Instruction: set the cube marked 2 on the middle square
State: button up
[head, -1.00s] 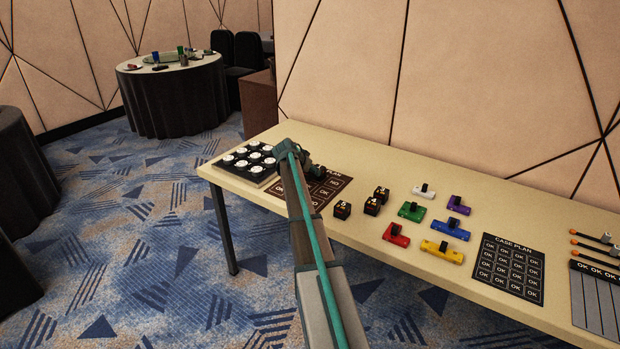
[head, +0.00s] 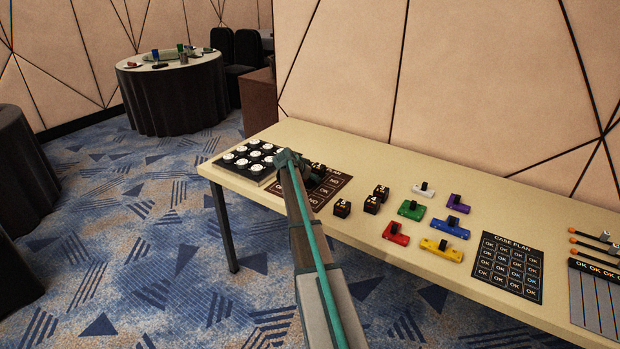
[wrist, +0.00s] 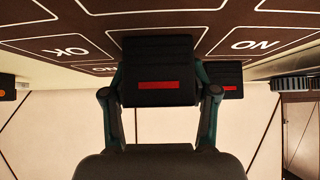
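My gripper (wrist: 160,97) has its two fingers on either side of a black cube (wrist: 157,60) with a red bar on its side. The cube is over the dark plan board (wrist: 65,22), which appears at the top of the wrist view, marked OK and NO. I cannot see its number, nor tell whether it touches the board. A second black cube with a red bar (wrist: 232,78) is on the board just behind it. In the head view my gripper (head: 312,181) is over the plan board (head: 335,188), and my arm hides its middle and left.
Several dark numbered cubes (head: 371,204) stand on the table right of the board. Coloured handled blocks (head: 411,209) and a case plan sheet (head: 507,268) lie farther right. A black tray with white round pieces (head: 256,167) is at the left end.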

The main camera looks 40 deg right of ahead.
jog(key=shift+o, duration=0.7)
jog(key=shift+r, duration=0.15)
jog(key=shift+a+r, duration=0.15)
jog(key=shift+r, duration=0.05)
jog(key=b+v, duration=0.1)
jog(key=v, duration=1)
jog(key=shift+a+r, duration=0.2)
jog(key=shift+r, duration=0.05)
